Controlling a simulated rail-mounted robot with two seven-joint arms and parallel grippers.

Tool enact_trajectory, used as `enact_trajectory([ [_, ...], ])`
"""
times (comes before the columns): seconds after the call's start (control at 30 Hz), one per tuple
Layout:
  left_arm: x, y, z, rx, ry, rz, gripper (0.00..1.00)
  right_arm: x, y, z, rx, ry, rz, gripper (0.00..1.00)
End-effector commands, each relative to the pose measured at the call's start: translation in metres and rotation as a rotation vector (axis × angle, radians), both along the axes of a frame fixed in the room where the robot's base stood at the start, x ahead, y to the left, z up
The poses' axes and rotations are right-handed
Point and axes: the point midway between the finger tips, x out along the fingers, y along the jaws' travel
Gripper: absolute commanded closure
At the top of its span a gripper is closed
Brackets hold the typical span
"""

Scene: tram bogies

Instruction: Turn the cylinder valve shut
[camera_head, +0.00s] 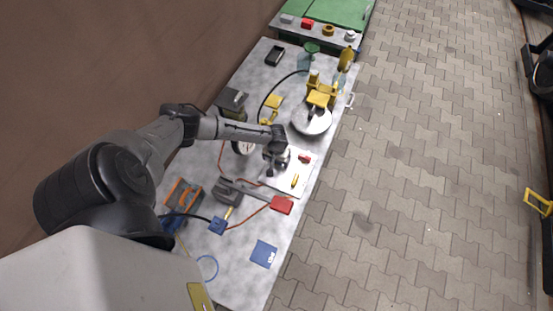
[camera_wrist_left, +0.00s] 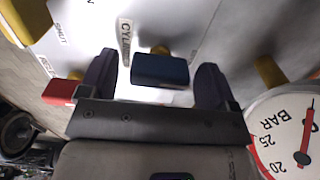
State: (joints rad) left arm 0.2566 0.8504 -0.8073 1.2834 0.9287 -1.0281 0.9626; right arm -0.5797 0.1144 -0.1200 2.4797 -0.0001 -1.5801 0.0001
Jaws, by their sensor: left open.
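The valve panel (camera_head: 283,187) is a white board on the grey bench. In the left wrist view, a dark blue valve handle (camera_wrist_left: 160,70) on a yellow stem stands beside a label beginning "CYL". My left gripper (camera_head: 273,168) is over the panel. In the wrist view its two dark fingers (camera_wrist_left: 155,82) are open, one on each side of the blue handle, with small gaps visible. A red handle (camera_wrist_left: 60,91) and a yellow handle (camera_wrist_left: 27,18) are to the left. In the head view the gripper hides the blue handle. My right gripper is not in view.
A pressure gauge (camera_wrist_left: 290,135) marked BAR is close to the right finger. A red box (camera_head: 282,205), a blue box (camera_head: 217,225), cables and a blue cloth (camera_head: 263,254) lie nearer. A round metal plate (camera_head: 311,121) with yellow parts stands beyond.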

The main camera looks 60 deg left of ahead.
Motion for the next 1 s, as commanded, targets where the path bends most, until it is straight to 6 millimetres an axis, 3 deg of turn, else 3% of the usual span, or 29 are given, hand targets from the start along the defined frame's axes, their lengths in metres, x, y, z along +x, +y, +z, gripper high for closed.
enact_trajectory([
  [0.17,0.0000,-0.0001,0.0000,0.000,0.000,0.000,0.17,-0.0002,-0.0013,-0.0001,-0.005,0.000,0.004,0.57],
  [0.7,-0.0002,-0.0001,0.0001,-0.001,0.001,0.000,0.66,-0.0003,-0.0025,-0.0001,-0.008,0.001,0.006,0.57],
  [1.0,-0.0004,-0.0003,0.0008,-0.001,0.001,-0.056,0.66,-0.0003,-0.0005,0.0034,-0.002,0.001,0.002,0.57],
])
